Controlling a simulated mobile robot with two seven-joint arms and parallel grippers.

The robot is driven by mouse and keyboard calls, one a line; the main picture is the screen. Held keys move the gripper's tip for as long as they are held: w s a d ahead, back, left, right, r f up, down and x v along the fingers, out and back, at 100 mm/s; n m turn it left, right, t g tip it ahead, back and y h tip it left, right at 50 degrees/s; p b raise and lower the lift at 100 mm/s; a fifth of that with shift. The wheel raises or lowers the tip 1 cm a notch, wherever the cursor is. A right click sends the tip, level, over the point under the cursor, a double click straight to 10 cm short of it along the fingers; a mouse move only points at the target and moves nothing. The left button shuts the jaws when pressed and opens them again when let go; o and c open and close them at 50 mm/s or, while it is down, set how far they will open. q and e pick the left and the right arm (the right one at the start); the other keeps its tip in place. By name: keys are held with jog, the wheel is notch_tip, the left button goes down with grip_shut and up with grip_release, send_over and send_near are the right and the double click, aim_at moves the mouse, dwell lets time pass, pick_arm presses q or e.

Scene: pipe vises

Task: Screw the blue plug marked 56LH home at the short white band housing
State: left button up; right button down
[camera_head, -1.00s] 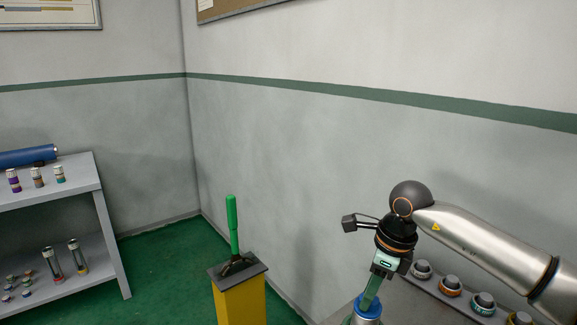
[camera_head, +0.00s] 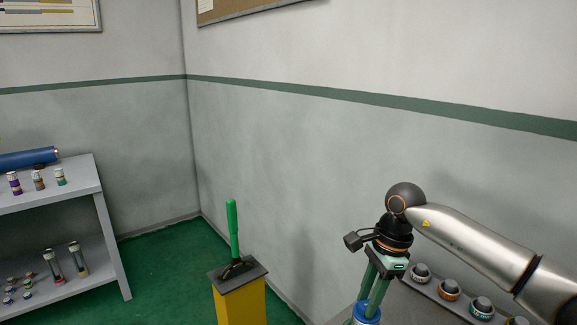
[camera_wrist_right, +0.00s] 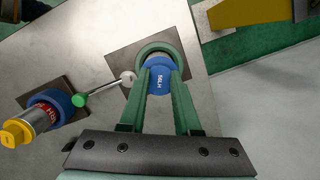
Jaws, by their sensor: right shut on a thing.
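The blue plug (camera_wrist_right: 160,80) carries white lettering that reads 56LH in the right wrist view. My right gripper (camera_wrist_right: 158,84) is shut on it, with one green finger on each side. The plug sits over a round grey-green housing (camera_wrist_right: 146,50) on a dark square plate. How deep it sits cannot be told. In the head view the blue plug (camera_head: 367,311) shows at the bottom edge below the fingers of my right gripper (camera_head: 369,301), which points down. The housing's band is not clearly visible. My left gripper is not in view.
A second fitting with a blue ring (camera_wrist_right: 58,103) and yellow cap (camera_wrist_right: 14,131) stands close by, with a green-knobbed lever (camera_wrist_right: 79,100) between. Several ringed plugs line a rack (camera_head: 435,283). A yellow pedestal (camera_head: 240,301) with a green handle (camera_head: 233,228) and a shelf (camera_head: 75,177) stand left.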

jog(key=c, duration=0.9)
grip_release()
jog(key=shift+d, duration=0.1)
jog(key=shift+o, duration=0.2)
jog(key=m+t, duration=0.1)
jog(key=m, duration=0.9)
jog(key=shift+t+h, duration=0.3)
jog(key=shift+t, duration=0.1)
jog(key=shift+c, duration=0.3)
jog(key=shift+a, duration=0.2)
grip_shut()
jog(key=shift+s+d+f, duration=0.1)
jog(key=shift+f, duration=0.05)
